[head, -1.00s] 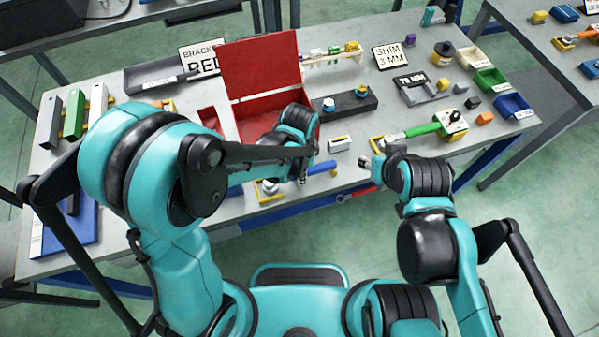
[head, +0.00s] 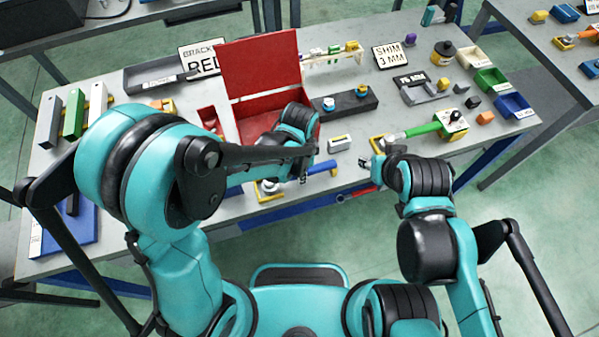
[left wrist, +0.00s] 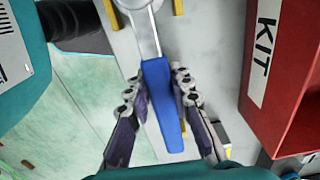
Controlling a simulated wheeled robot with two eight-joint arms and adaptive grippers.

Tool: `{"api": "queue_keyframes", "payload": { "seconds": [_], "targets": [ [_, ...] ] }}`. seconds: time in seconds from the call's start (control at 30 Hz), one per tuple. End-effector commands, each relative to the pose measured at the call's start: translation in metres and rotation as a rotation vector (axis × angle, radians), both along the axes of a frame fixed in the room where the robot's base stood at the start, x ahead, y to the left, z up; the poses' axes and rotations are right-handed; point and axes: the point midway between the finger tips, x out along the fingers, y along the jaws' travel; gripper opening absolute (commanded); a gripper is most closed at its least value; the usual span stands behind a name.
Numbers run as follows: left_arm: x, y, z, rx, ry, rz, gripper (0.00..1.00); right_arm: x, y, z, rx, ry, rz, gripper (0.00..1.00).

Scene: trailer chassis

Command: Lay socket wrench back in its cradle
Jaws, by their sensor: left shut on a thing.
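The socket wrench has a blue handle (head: 322,167) and a metal shaft. In the left wrist view the blue handle (left wrist: 161,95) lies between the two fingers of my left gripper (left wrist: 160,90), which is shut on it. In the head view my left gripper (head: 304,176) is at the table's front edge, partly covering the wrench. The wrench's metal end is at the yellow cradle (head: 264,192), with yellow posts on both sides of the shaft in the wrist view. I cannot tell whether it rests there. My right gripper (head: 370,162) is near the front edge; its jaws are unclear.
An open red kit box (head: 258,70) stands behind my left gripper. A green-handled tool (head: 422,130) lies to the right, near my right gripper. A dark block with knobs (head: 347,104) is farther back.

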Motion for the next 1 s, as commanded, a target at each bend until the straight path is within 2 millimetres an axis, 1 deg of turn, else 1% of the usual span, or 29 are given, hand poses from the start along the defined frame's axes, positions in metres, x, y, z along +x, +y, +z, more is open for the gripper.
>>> {"api": "queue_keyframes", "payload": {
  "seconds": [0.33, 0.37, 0.4, 0.43, 0.67, 0.7, 0.73, 0.77, 1.0],
  "targets": [
    [0.0001, -0.0001, 0.0002, 0.0, 0.0, 0.0, 0.0, 0.0, 0.0, -0.0019, 0.0, 0.0, 0.0, 0.4],
    [0.0001, -0.0001, 0.0002, 0.0, 0.0, 0.0, 0.26, 0.0, 0.0, -0.0019, 0.0, 0.0, 0.0, 0.4],
    [0.0001, -0.0001, 0.0001, 0.0, 0.0, 0.0, 0.37, 0.0, 0.0, -0.0019, 0.0, 0.0, 0.0, 0.4],
    [0.0001, -0.0001, 0.0001, 0.0, 0.0, 0.0, 0.45, 0.0, 0.0, -0.0019, 0.0, 0.0, 0.0, 0.4],
    [0.0001, -0.0001, 0.0, 0.0, 0.0, 0.0, 0.45, 0.0, 0.0, -0.002, 0.0, 0.0, 0.0, 0.4],
    [0.0001, -0.0001, -0.0002, 0.0, 0.0, 0.0, 0.56, 0.0, 0.0, -0.002, 0.0, 0.0, 0.0, 0.4],
    [0.0001, -0.0001, -0.0002, 0.0, 0.0, 0.0, 0.63, 0.0, 0.0, -0.002, 0.0, 0.0, 0.0, 0.4],
    [0.0001, -0.0001, -0.0002, 0.0, 0.0, 0.0, 0.66, 0.0, 0.0, -0.002, 0.0, 0.0, 0.0, 0.4],
    [0.0001, -0.0001, -0.0001, 0.0, 0.0, 0.0, 0.66, 0.0, 0.0, -0.002, 0.0, 0.0, 0.0, 0.4]
  ]
}}
